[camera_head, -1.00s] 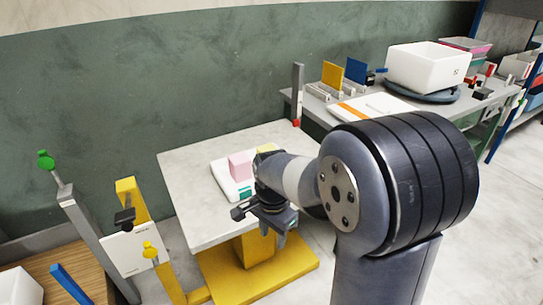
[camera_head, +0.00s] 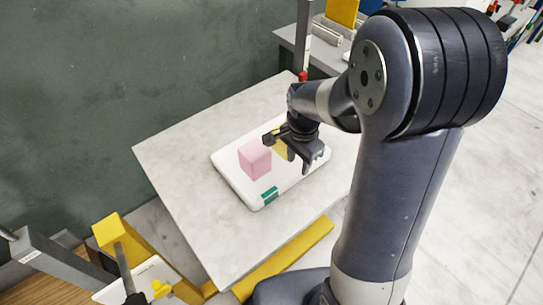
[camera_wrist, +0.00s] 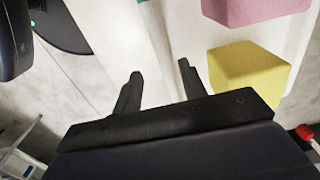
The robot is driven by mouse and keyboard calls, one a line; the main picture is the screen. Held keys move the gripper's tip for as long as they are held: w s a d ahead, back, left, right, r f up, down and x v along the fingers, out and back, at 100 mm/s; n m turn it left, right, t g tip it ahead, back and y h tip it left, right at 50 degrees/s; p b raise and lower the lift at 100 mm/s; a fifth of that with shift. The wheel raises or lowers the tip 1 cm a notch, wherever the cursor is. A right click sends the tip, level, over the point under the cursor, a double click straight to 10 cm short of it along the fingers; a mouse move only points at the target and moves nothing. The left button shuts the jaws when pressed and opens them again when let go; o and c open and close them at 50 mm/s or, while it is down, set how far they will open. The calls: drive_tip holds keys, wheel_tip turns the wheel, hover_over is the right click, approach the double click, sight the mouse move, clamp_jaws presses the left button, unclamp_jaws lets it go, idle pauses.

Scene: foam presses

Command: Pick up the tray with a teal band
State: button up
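The white tray (camera_head: 233,181) lies on the pale table, with a teal band (camera_head: 264,196) at its near edge. A pink block (camera_head: 255,160) and a yellow block (camera_head: 280,149) stand on it; the yellow one is partly hidden by my gripper. My gripper (camera_head: 301,167) hangs over the right part of the tray, its fingers apart and empty. In the wrist view, the open fingers (camera_wrist: 158,85) lie left of the yellow block (camera_wrist: 246,72). The pink block (camera_wrist: 255,8) is at the top, and the tray's white surface (camera_wrist: 185,30) runs behind the fingers.
The table top (camera_head: 185,160) is bare around the tray. A yellow post (camera_head: 120,238) stands beside its front left corner. A grey post with a red part (camera_head: 303,50) rises at the far corner, near another bench. A green wall is behind.

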sight(295, 175)
drive_tip(key=f, duration=0.6)
drive_tip(key=shift+a, duration=0.3)
drive_tip(key=shift+r, duration=0.1)
clamp_jaws()
